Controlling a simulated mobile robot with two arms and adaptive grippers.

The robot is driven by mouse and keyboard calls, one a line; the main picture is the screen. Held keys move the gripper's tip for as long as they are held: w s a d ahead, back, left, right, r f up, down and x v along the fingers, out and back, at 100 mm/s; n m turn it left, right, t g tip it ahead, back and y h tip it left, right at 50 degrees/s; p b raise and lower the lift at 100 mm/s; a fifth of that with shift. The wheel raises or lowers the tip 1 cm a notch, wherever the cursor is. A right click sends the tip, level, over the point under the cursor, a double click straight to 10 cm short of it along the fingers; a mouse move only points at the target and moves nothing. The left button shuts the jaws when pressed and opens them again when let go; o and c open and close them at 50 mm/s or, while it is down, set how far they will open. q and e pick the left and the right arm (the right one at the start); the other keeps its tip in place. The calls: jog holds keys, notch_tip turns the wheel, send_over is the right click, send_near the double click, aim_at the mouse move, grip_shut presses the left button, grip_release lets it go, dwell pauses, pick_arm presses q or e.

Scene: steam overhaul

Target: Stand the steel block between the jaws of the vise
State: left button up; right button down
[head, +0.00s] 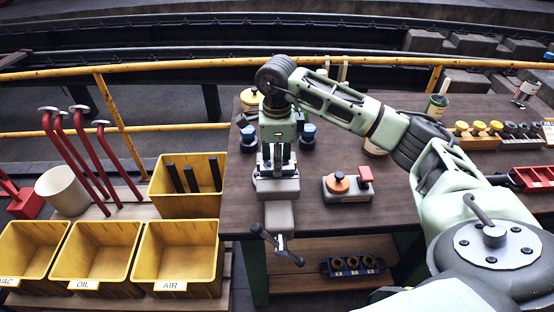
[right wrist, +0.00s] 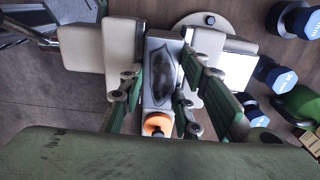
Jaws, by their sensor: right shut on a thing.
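My right gripper (head: 277,165) points straight down over the grey vise (head: 279,215) at the bench's front edge. In the right wrist view its fingers (right wrist: 162,78) are shut on the steel block (right wrist: 163,55), a silver block with a dark patch on its upper face. The block shows between the pale vise jaws, one to its left (right wrist: 123,45) and one to its right (right wrist: 236,66). I cannot tell how deep it sits or whether it touches them. In the head view the fingers hide most of the block. My left gripper is out of view.
A control box with an orange button (head: 338,182) stands right of the vise. Blue-topped items (head: 307,133) stand behind it. A yellow bin with dark bars (head: 159,191) is at the left, above labelled yellow bins (head: 94,233). The bench (head: 330,230) is clear in front of the control box.

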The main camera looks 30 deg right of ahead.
jog(key=shift+f, duration=0.1)
jog(key=c, duration=1.2)
grip_release()
jog(key=shift+s+f, duration=0.1)
jog(key=shift+f, duration=0.1)
jog(key=shift+r+p, duration=2.3)
jog(key=shift+r, duration=1.85)
jog(key=shift+f, duration=0.1)
